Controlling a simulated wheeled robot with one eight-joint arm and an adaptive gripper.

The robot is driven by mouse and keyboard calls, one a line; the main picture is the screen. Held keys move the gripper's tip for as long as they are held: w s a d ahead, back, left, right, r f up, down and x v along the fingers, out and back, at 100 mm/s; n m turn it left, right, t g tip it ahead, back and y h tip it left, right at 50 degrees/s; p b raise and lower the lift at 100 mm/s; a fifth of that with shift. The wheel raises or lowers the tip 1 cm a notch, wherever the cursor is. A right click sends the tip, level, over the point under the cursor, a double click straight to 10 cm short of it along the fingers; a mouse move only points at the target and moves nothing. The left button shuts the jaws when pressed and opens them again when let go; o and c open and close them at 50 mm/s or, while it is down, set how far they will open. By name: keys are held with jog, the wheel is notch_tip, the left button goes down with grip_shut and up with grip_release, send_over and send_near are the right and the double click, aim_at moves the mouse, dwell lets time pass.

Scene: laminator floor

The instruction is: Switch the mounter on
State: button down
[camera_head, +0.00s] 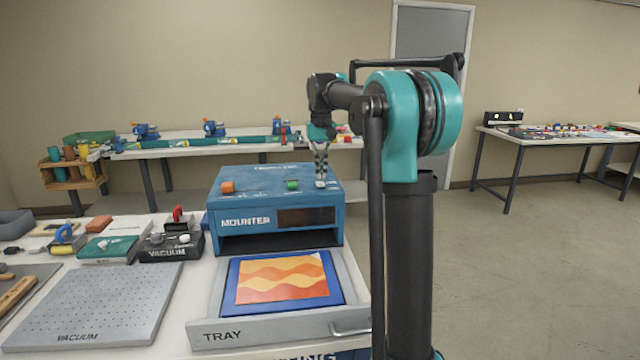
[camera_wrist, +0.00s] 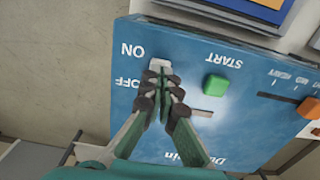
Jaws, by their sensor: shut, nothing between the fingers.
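The mounter (camera_head: 230,240) is a blue box on the table, with an orange knob (camera_head: 227,187), a green START button (camera_head: 293,184) and a dark window (camera_head: 306,216) in front. In the wrist view its top (camera_wrist: 200,50) shows ON and OFF labels beside a pale switch (camera_wrist: 159,64). The visible part of the switch is at the ON end; the fingers hide the rest, so its setting is unclear. My gripper (camera_head: 321,180) points down onto the switch at the top's right. In the wrist view the gripper (camera_wrist: 161,78) is shut and empty, its tips at or touching the switch.
An open tray (camera_head: 220,334) with an orange-patterned picture (camera_head: 280,277) on a blue board stands before the mounter. A grey vacuum plate (camera_head: 100,300) and a black vacuum box (camera_head: 172,246) lie left. The green START button (camera_wrist: 215,84) is close to my fingers.

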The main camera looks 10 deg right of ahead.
aim_at(321, 184)
jog(key=shift+f, duration=1.1)
dwell(0.6)
jog(key=shift+r, duration=3.55)
